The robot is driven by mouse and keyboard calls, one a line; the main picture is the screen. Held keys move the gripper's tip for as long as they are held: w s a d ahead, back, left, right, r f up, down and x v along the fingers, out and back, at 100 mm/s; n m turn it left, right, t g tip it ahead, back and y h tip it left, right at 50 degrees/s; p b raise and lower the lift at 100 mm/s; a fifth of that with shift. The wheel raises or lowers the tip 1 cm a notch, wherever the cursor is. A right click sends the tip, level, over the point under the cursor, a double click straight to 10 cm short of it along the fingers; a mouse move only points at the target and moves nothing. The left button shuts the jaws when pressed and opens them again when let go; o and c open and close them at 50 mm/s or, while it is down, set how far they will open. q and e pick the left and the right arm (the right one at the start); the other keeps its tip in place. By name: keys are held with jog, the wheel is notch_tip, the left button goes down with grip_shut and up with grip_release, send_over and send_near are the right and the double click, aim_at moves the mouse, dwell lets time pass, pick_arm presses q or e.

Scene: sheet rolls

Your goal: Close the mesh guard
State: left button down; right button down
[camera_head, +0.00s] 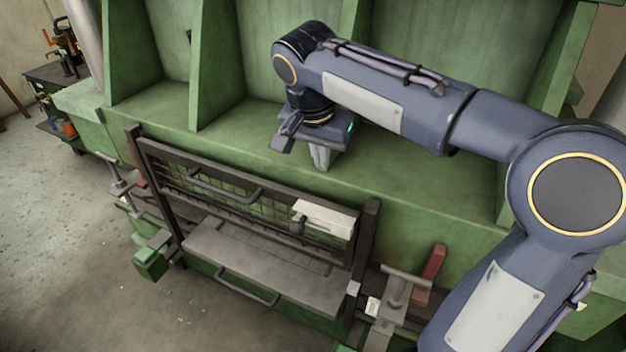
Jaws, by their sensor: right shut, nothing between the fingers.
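The mesh guard (237,204) is a dark-framed panel of wire mesh with a bar handle (222,190) along its upper part. It sits between two dark posts on the front of the green machine, above a grey plate. A pale box-like part (324,219) covers some of its right end. My right gripper (319,167) is beyond and above the guard's top edge, over the green ledge. Its fingers point down, shut and empty, apart from the guard. My left gripper is not in view.
A grey plate (225,250) with its own front handle juts out below the mesh. A clamp-like fitting and a red lever (433,267) stand at the right. Green ribs of the machine (215,60) rise behind my gripper. The concrete floor at left is clear.

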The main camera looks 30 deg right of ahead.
jog(key=p, duration=0.1)
send_near(327, 205)
jog(key=x, duration=0.5)
jog(key=shift+w+d, duration=0.15)
jog(key=shift+d, duration=0.05)
jog(key=shift+f, duration=0.75)
jog(key=shift+f, duration=0.1)
notch_tip(327, 205, down, 26)
jog(key=b, duration=2.2)
jog(key=shift+r, duration=0.2)
jog(key=shift+s+f, duration=0.1)
jog(key=shift+s, duration=0.1)
